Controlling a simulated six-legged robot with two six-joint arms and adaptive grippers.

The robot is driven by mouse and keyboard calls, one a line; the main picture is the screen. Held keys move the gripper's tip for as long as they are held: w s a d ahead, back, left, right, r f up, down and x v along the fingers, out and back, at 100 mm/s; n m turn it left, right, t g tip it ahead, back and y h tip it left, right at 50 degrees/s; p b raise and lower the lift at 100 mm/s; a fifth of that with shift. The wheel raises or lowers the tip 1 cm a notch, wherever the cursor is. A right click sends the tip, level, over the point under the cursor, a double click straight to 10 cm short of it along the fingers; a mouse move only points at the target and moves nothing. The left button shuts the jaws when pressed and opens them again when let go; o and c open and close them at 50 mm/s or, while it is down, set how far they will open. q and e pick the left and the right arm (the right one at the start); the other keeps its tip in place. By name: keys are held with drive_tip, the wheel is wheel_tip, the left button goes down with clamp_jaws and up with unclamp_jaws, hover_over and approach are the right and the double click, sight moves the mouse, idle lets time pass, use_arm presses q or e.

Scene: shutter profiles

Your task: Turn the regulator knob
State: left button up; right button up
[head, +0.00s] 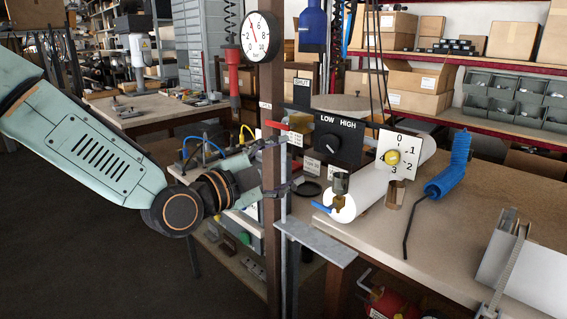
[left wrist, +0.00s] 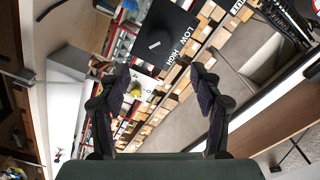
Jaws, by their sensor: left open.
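The regulator knob (head: 330,144) is a dark round knob on a black panel (head: 351,148) marked LOW and HIGH. A pale pointer mark shows on the knob. In the left wrist view, the knob (left wrist: 155,40) shows on its panel beyond the fingertips, slightly left of the middle. My left gripper (head: 285,166) is open, with nothing between its fingers. It is left of the panel, below and apart from the knob, near the brown post. In the left wrist view, my left gripper (left wrist: 161,72) has its fingers spread wide. My right gripper is out of view.
The brown post (head: 272,90) carries a round gauge (head: 261,37) and stands close to my left gripper. A yellow knob (head: 392,157) on a numbered white plate, a white cylinder (head: 368,188) and a blue coiled hose (head: 450,175) are to the right.

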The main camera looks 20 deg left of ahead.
use_arm(q)
drive_tip(key=n+p, duration=0.5)
drive_tip(key=n, duration=0.7)
approach(327, 143)
drive_tip(key=w, duration=0.2)
drive_tip(key=x, duration=0.7)
drive_tip(key=shift+d+p, duration=0.4)
drive_tip(key=shift+s+a, duration=0.1)
